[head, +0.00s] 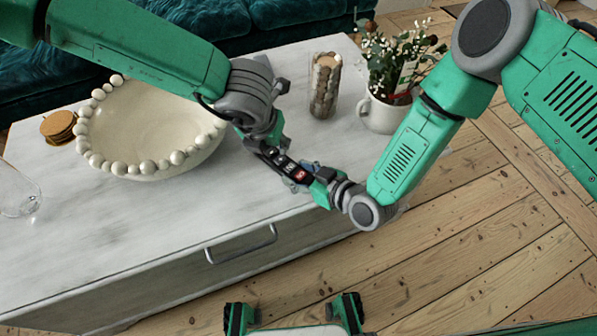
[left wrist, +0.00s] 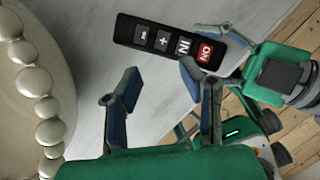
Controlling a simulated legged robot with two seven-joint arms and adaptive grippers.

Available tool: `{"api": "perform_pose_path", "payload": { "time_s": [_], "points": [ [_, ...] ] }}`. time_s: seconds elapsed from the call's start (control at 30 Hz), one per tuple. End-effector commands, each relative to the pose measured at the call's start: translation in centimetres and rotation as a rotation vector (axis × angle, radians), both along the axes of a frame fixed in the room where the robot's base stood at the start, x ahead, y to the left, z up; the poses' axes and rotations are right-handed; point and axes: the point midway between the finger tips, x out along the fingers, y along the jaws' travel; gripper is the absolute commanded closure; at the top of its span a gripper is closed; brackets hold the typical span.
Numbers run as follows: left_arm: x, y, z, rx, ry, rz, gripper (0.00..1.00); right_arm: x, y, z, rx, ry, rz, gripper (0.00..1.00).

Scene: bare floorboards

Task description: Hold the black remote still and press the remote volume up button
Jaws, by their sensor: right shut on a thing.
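The black remote (head: 290,168) is held above the front edge of the white cabinet. In the left wrist view the remote (left wrist: 150,33) lies slantwise, its button face towards the camera. A minus button, a plus button (left wrist: 163,41), a light-marked button and a red button (left wrist: 205,53) show on it. My right gripper (head: 313,175) is shut on the remote's red-button end; it also shows in the left wrist view (left wrist: 215,72). My left gripper (head: 270,143) is close to the remote's other end. In its wrist view its fingers (left wrist: 168,85) are apart with nothing between them.
The white cabinet top (head: 260,190) carries a beaded bowl (head: 150,125), coasters (head: 58,126), a clear glass (head: 18,195), a filled glass jar (head: 325,85) and a potted plant (head: 385,80). A teal sofa (head: 270,25) stands behind. Floorboards (head: 480,240) are clear at right.

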Motion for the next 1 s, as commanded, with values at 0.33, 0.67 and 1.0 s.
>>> {"api": "perform_pose_path", "payload": {
  "time_s": [0.33,0.67,1.0],
  "points": [
    [-0.02,-0.10,0.01,0.001,0.000,-0.001,1.00,-0.13,-0.11,-0.16,-0.002,0.004,0.001,0.90],
    [-0.01,-0.09,0.00,0.001,0.000,-0.001,1.00,-0.11,-0.13,-0.18,-0.002,0.005,0.000,0.90],
    [0.01,-0.09,-0.02,0.001,0.000,0.000,1.00,-0.11,-0.10,-0.19,-0.002,0.005,0.000,0.90]
  ]
}}
